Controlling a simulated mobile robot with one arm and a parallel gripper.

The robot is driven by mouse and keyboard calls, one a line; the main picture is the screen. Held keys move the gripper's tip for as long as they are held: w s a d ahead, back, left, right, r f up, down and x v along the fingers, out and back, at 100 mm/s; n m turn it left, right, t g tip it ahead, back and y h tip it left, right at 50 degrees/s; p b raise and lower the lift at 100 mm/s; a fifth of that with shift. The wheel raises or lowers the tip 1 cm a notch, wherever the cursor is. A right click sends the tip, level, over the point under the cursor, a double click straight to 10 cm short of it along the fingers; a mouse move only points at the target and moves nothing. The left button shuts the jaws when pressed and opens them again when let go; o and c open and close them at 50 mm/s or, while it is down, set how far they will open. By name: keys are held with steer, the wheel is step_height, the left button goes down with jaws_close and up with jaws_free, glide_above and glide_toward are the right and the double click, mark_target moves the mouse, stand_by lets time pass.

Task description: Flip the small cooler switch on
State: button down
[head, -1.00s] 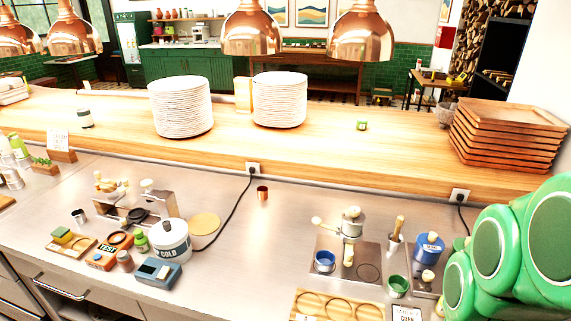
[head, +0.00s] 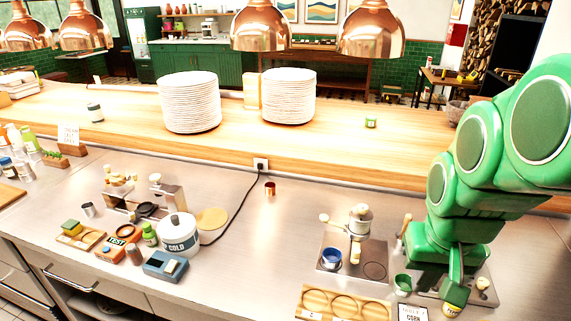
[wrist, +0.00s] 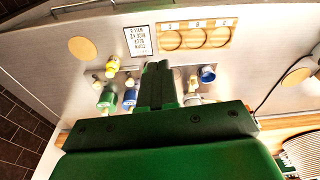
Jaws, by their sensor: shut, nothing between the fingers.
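A white round pot marked COLD (head: 178,240) stands on the steel counter at the left of the head view. Just in front of it is a blue box (head: 165,266) with a pale rocker-like piece (head: 170,267) on top; whether that is the cooler's switch, and its on or off position, I cannot tell. My gripper (head: 455,293) is shut and empty at the right of the counter, well apart from the pot and box. In the wrist view its dark green fingers (wrist: 157,82) are together, pointing down over the right-hand counter items.
Near my gripper are a green cup (head: 403,284), a blue cup (head: 331,258) on a metal plate and a wooden tray with round hollows (head: 343,304). A copper cup (head: 270,188) stands mid-counter. The counter between pot and metal plate is mostly clear.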

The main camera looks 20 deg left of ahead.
steer(key=w+a+r+n+t+y, duration=0.2)
steer(key=w+a+r+t, duration=0.3)
steer(key=w+a+r, duration=1.1)
steer(key=m+g+h, duration=0.2)
steer(key=m+g, duration=0.1)
steer(key=g, duration=0.1)
glide_above(171, 263)
steer(key=s, duration=0.3)
steer(key=s+f+x, duration=0.1)
steer(key=s+x, duration=0.1)
steer(key=x, duration=0.9)
steer(key=s+x, duration=0.3)
steer(key=x, duration=0.7)
steer(key=shift+d+f, duration=0.1)
steer(key=shift+d, duration=0.1)
steer(key=x, duration=1.4)
steer(key=shift+s+d, duration=0.1)
steer(key=shift+s, duration=0.1)
